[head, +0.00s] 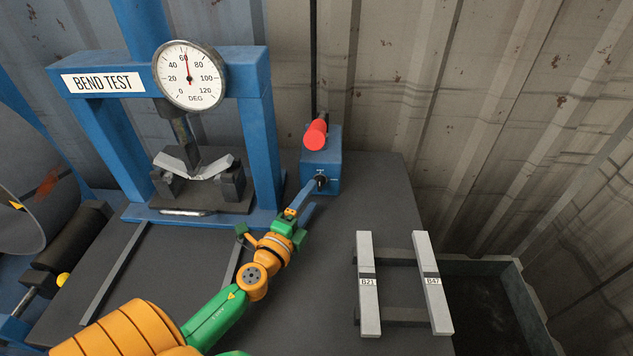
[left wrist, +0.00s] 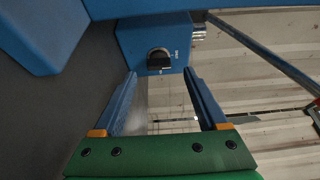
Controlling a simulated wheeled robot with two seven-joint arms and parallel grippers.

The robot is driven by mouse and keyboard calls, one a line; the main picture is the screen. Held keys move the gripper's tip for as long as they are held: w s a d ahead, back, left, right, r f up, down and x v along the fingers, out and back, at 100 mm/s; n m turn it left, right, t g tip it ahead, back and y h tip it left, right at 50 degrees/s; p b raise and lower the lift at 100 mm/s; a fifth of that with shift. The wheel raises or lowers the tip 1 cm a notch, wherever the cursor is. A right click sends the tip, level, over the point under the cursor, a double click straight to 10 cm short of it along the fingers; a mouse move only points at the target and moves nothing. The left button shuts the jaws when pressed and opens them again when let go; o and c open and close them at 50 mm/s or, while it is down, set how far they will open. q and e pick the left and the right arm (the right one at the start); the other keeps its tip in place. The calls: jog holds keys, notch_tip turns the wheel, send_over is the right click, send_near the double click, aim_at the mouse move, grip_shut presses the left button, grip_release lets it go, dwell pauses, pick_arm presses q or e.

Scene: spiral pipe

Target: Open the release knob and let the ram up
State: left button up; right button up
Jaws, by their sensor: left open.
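The blue bend-test press (head: 262,150) stands at the back left. Its ram (head: 183,136) is down on a bent pale strip (head: 214,168) on the black supports, and the dial gauge (head: 205,92) points to about 60 degrees. The blue pump box (head: 331,160) stands to its right, with a dark release knob (head: 321,181) on its front. In the left wrist view the knob (left wrist: 159,58) is a black disc with small marks beside it. My left gripper (head: 308,198) is open. Its fingertips (left wrist: 160,75) point at the knob, one to each side of it; contact is not visible. My right gripper is out of view.
A red-gripped lever (head: 315,135) sticks out above the pump box. Two pale strips labelled B21 (head: 368,300) and B47 (head: 434,300) lie across a rack at right, beside a dark open bin (head: 528,305). A corrugated wall closes the back.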

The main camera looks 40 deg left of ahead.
aim_at(319, 186)
pick_arm(q)
jog(key=w, duration=0.4)
jog(key=shift+w+a+f, duration=0.1)
jog(key=shift+w+a, duration=0.1)
jog(key=shift+a, duration=0.15)
jog(key=shift+s, duration=0.1)
jog(key=shift+c, duration=0.2)
